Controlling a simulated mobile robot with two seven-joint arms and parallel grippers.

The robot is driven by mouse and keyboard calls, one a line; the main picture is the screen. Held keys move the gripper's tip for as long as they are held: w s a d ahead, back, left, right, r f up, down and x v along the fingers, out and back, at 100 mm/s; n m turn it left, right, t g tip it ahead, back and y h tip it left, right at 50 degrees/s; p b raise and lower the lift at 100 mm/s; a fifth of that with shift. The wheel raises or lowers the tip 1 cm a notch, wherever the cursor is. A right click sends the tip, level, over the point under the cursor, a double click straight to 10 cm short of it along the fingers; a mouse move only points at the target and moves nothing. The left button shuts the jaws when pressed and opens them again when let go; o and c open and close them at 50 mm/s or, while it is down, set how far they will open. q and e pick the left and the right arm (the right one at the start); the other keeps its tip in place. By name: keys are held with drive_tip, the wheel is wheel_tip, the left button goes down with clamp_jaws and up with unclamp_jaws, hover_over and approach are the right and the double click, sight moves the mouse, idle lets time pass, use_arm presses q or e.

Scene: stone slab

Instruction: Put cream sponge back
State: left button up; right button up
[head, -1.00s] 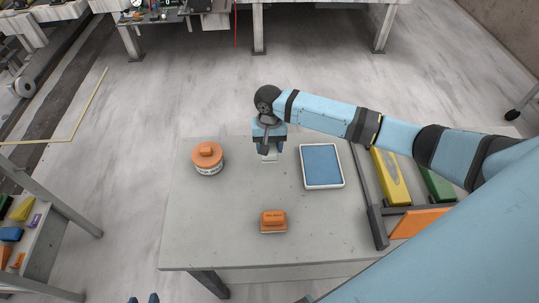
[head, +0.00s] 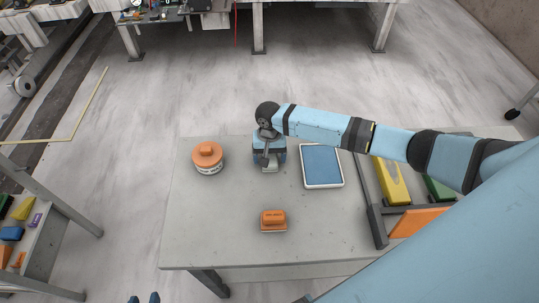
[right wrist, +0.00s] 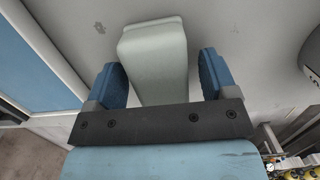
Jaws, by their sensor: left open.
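The cream sponge (head: 270,169) is a pale block near the back middle of the stone slab. Most of it is hidden in the head view by my right gripper (head: 269,159). In the right wrist view the sponge (right wrist: 155,55) lies between the two blue fingers of the gripper (right wrist: 162,82). A narrow gap shows on each side of it, so the right fingers look open around the sponge, not pressed on it. Whether its underside touches the slab is hard to tell. My left gripper (head: 144,299) shows only its two separated blue tips at the bottom edge, open and empty.
On the slab (head: 220,225) stand an orange-lidded tub (head: 208,158) to the left, a blue tray with white rim (head: 322,165) close on the right, and an orange sponge (head: 273,220) in front. A rack (head: 376,228) holds yellow and green pieces at right. The front left is clear.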

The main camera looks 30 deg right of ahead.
wheel_tip(320, 180, up, 12)
drive_tip(key=w, duration=0.1)
drive_tip(key=shift+w+d+b, duration=0.2)
drive_tip(key=shift+d+b, duration=0.15)
idle(0.7)
